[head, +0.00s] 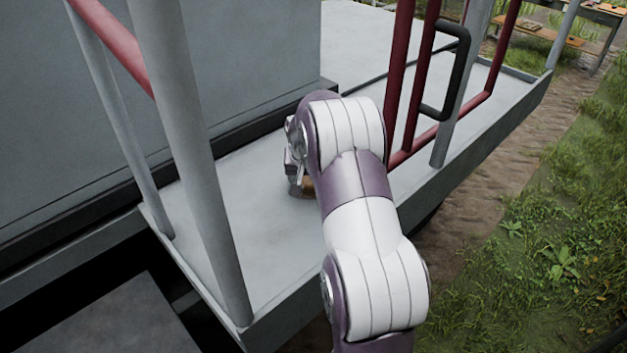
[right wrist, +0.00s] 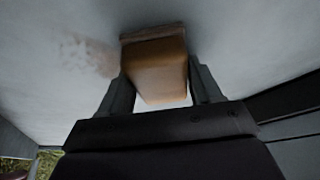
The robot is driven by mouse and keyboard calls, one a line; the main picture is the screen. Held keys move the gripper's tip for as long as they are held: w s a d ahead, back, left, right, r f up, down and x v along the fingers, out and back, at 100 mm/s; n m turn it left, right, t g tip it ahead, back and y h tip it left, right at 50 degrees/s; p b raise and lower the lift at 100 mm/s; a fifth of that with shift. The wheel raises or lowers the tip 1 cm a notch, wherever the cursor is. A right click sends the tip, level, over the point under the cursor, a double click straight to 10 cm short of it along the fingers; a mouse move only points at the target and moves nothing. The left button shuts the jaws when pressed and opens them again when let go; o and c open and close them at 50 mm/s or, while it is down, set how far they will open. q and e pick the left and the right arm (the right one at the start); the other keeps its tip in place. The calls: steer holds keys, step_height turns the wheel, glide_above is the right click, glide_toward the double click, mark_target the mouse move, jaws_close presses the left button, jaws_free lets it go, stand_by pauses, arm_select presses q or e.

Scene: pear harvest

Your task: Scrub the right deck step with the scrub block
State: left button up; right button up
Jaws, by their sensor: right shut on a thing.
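The scrub block (right wrist: 160,72) is a tan-brown block with a darker bottom layer. My right gripper (right wrist: 160,88) is shut on it, with one finger on each side. The dark end of the block is at the grey deck step (right wrist: 235,40); I cannot tell if it touches. A brownish dirt patch (right wrist: 88,54) shows on the step just left of the block. In the head view my right gripper (head: 300,182) is low over the grey step (head: 240,210), and a bit of the block (head: 307,188) shows below it, mostly hidden by my arm. My left gripper is not in view.
Grey posts (head: 190,150) stand at the step's left front. A red rail gate (head: 397,80) with a black handle (head: 460,75) stands right of my arm. A grey wall (head: 50,120) rises at the left. Grass and a dirt path (head: 470,215) lie at the right.

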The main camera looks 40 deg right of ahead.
steer(key=shift+d+r, duration=0.1)
steer(key=shift+d, duration=0.25)
steer(key=shift+d+p, duration=0.65)
steer(key=shift+d, duration=0.4)
steer(key=s, duration=0.3)
steer(key=shift+s+b, duration=0.15)
steer(key=shift+b, duration=0.25)
steer(key=shift+s+d, duration=0.1)
steer(key=shift+s, duration=1.65)
steer(key=shift+s+d, duration=0.15)
steer(key=shift+s, duration=1.75)
steer(key=shift+s+f, duration=0.3)
steer(key=shift+s, duration=0.9)
steer(key=shift+s+d+r, duration=0.2)
steer(key=shift+s+d, duration=0.05)
steer(key=shift+s, duration=0.35)
steer(key=shift+w+r+p, duration=0.1)
steer(key=shift+r+p, duration=0.1)
steer(key=shift+p, duration=0.2)
steer(key=r+p, duration=0.1)
steer(key=r, duration=0.1)
steer(key=r+p, duration=0.3)
steer(key=r, duration=0.1)
steer(key=shift+w+p, duration=0.3)
steer(key=shift+w, duration=0.1)
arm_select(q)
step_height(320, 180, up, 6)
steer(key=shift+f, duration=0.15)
arm_select(e)
steer(key=shift+f, duration=0.2)
